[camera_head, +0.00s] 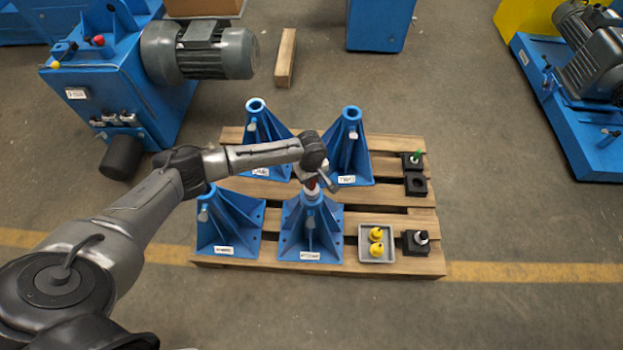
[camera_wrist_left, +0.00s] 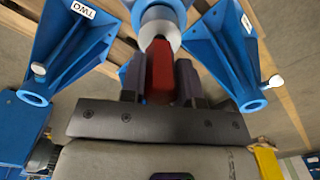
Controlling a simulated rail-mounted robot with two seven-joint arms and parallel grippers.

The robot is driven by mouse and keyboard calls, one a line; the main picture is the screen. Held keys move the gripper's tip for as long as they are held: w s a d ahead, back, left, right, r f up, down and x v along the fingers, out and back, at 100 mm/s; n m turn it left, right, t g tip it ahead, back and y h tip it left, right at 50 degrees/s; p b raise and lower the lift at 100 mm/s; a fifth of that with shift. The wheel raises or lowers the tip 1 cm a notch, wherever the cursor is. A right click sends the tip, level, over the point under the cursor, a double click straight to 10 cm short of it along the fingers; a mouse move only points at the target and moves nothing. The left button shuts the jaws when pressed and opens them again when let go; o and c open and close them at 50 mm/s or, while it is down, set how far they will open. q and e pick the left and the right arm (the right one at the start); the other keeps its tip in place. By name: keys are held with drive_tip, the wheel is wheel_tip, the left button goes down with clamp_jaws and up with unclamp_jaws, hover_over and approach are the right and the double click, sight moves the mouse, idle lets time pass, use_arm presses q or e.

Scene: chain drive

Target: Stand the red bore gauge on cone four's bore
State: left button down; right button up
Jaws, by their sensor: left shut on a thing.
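My left gripper (camera_head: 315,180) is shut on the red bore gauge (camera_wrist_left: 160,72), directly over the front right blue cone (camera_head: 310,228) on the pallet. In the left wrist view the red grip sits between the two fingers, and its pale metal disc (camera_wrist_left: 158,26) lies over that cone's blue top. The gauge looks upright and at the bore; whether it is fully seated I cannot tell. In the head view the gauge is mostly hidden by the gripper. The label on this cone is too small to read surely. My right gripper is not in view.
Three other blue cones stand close by: front left (camera_head: 228,222), back left (camera_head: 262,145) and back right (camera_head: 348,150), labelled TWO. A grey tray (camera_head: 363,258) with two yellow gauges and several black blocks, one empty (camera_head: 415,185), are at the pallet's right.

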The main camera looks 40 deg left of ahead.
use_arm(q)
drive_tip(key=shift+w+f, duration=0.1)
drive_tip(key=shift+f, duration=0.35)
drive_tip(key=c, duration=0.8)
unclamp_jaws()
drive_tip(key=shift+f, duration=0.1)
drive_tip(key=shift+c, duration=0.2)
